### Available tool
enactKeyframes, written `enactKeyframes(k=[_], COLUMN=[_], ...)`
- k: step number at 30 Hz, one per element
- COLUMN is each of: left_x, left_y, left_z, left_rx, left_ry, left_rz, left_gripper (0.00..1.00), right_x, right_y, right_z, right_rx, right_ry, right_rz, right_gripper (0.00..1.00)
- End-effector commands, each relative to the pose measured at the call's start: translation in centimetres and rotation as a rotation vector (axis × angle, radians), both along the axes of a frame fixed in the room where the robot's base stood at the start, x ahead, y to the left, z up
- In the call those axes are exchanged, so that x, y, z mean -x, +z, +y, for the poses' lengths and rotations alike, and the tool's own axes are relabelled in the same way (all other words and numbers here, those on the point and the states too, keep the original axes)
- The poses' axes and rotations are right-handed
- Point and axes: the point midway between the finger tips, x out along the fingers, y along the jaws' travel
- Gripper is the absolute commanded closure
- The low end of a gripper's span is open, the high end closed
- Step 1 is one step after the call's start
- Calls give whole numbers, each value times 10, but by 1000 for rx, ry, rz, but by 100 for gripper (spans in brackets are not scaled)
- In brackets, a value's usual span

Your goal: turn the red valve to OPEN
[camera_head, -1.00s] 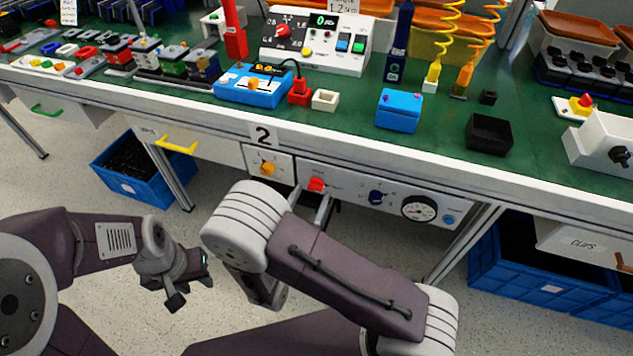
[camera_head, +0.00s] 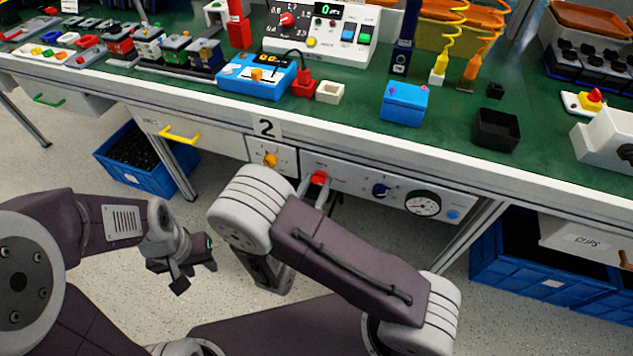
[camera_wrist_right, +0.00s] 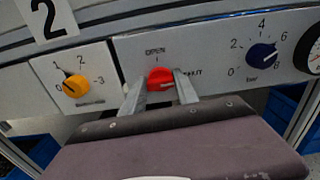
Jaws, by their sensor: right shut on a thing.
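The red valve (camera_head: 319,178) is a small knob on the white panel under the bench. It also shows in the right wrist view (camera_wrist_right: 160,78), with OPEN printed above it and a second label, partly covered, at its right. A pale mark on the knob is at its lower right, towards that label. My right gripper (camera_wrist_right: 160,88) has one finger at each side of the knob and is shut on it. In the head view my right arm hides part of this gripper. My left gripper (camera_head: 197,272) hangs empty at lower left with its fingers apart, away from the panel.
A yellow knob (camera_wrist_right: 75,86) sits left of the valve, and a blue knob (camera_wrist_right: 261,55) and a gauge (camera_head: 423,204) sit right of it. The bench edge overhangs the panel. Blue crates (camera_head: 545,262) stand below at right.

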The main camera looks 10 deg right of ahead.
Motion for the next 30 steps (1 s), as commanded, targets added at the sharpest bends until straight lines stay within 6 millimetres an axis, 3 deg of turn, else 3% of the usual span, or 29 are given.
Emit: enactKeyframes(k=[15,30], left_x=[0,0], left_y=[64,104], left_z=[0,0], left_rx=[0,0], left_ry=[0,0], left_rz=[0,0], left_gripper=[64,64], right_x=[0,-1], right_y=[5,1], right_z=[1,2], right_rx=[355,748], right_ry=[0,-1], right_rz=[244,509], right_gripper=[100,100])
